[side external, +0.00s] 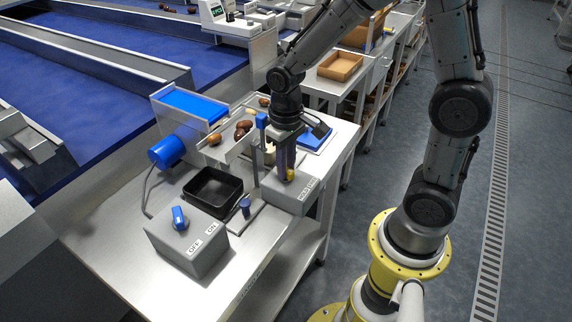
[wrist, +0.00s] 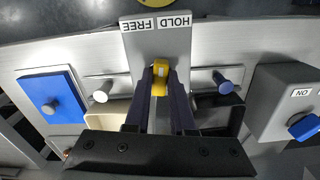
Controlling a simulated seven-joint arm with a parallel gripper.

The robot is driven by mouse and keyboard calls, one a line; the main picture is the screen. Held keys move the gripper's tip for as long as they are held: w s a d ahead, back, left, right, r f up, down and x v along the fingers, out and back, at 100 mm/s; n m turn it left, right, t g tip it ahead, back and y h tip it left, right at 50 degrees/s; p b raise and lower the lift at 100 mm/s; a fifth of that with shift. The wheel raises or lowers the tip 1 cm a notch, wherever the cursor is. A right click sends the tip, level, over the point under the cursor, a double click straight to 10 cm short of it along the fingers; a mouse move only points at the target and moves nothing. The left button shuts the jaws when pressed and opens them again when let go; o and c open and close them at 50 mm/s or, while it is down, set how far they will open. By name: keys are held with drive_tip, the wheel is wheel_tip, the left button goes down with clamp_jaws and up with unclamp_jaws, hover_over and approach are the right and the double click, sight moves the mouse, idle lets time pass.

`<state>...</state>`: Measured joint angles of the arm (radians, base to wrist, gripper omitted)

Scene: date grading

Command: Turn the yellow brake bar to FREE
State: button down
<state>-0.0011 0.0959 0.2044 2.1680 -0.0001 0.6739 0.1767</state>
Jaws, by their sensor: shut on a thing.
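The yellow brake bar (wrist: 159,79) stands on a grey box (wrist: 176,45) with HOLD and FREE labels on its edge. In the wrist view FREE (wrist: 138,26) is left and HOLD (wrist: 174,21) right, both upside down. My gripper (wrist: 160,75) points down with its two dark fingers shut on the bar, one on each side. The bar lies roughly lengthwise towards the labels; I cannot tell which one it favours. In the side view the bar (side external: 290,174) shows only as a small yellow patch below the fingers, the rest hidden.
A grey switch box (side external: 186,249) with a blue OFF/ON knob (side external: 180,218) and a black tray (side external: 213,191) stand to the left. A blue-tipped post (side external: 245,207) is near the brake box (side external: 297,197). A blue plate (wrist: 52,97) lies left in the wrist view.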

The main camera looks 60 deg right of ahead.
drive_tip(key=n, duration=0.4)
drive_tip(key=shift+n, duration=0.3)
drive_tip(key=shift+r+n, duration=0.1)
drive_tip(key=shift+n, duration=1.5)
drive_tip(key=c, duration=0.8)
unclamp_jaws()
drive_tip(key=shift+o, duration=0.2)
wheel_tip(320, 180, up, 14)
